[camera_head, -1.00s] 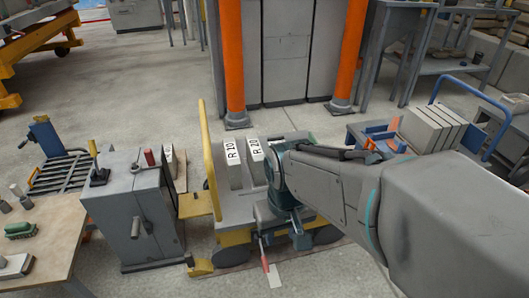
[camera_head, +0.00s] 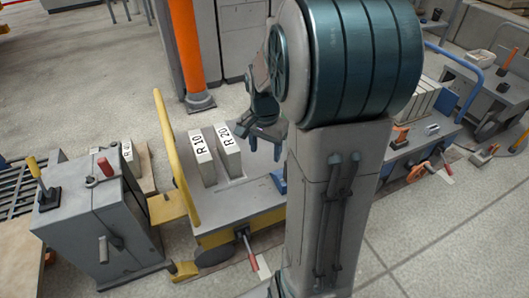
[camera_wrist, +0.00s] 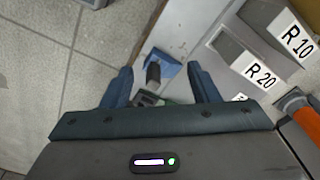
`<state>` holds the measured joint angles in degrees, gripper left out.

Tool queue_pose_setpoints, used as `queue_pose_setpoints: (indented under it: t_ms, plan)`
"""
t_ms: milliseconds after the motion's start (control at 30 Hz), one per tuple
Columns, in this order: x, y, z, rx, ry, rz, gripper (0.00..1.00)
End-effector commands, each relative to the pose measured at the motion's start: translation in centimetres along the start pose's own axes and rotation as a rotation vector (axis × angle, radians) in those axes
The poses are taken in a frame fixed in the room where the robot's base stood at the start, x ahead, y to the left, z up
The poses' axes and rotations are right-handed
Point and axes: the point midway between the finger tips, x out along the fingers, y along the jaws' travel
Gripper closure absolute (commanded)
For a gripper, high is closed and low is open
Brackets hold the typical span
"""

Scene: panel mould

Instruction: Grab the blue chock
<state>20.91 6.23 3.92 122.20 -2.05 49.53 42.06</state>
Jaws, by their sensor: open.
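The blue chock (camera_head: 280,180) shows in the head view on the right part of the trolley's grey deck, partly hidden by my arm. In the wrist view a blue wedge-like piece (camera_wrist: 168,66), which looks like the chock, lies between my fingertips in the picture, with a dark round-ended part beside it. My gripper (camera_head: 265,148) hangs over the deck, up and left of the chock in the head view. Its two fingers are apart and empty, also in the wrist view (camera_wrist: 159,72). The distance down to the chock is hard to judge.
Two upright blocks marked R 10 (camera_head: 201,157) and R 20 (camera_head: 229,152) stand on the trolley left of my gripper. A yellow handle (camera_head: 175,160) rises at the trolley's left end. A grey cabinet (camera_head: 105,225) stands further left. Another cart stands at right.

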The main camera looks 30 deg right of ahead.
Motion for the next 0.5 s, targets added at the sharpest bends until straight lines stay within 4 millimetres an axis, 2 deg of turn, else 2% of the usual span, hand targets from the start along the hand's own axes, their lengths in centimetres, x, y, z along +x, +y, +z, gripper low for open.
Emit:
queue_pose_setpoints:
  t_ms: [33,200,333,500]
  plan:
    - [1.2,0.3,-2.4,0.119,-0.01,0.008,0.45]
    - [4.2,1.1,-8.0,0.438,-0.026,0.017,0.45]
    - [5.8,1.8,-10.4,0.583,-0.033,0.021,0.45]
    - [7.4,2.1,-11.4,0.652,-0.038,0.024,0.45]
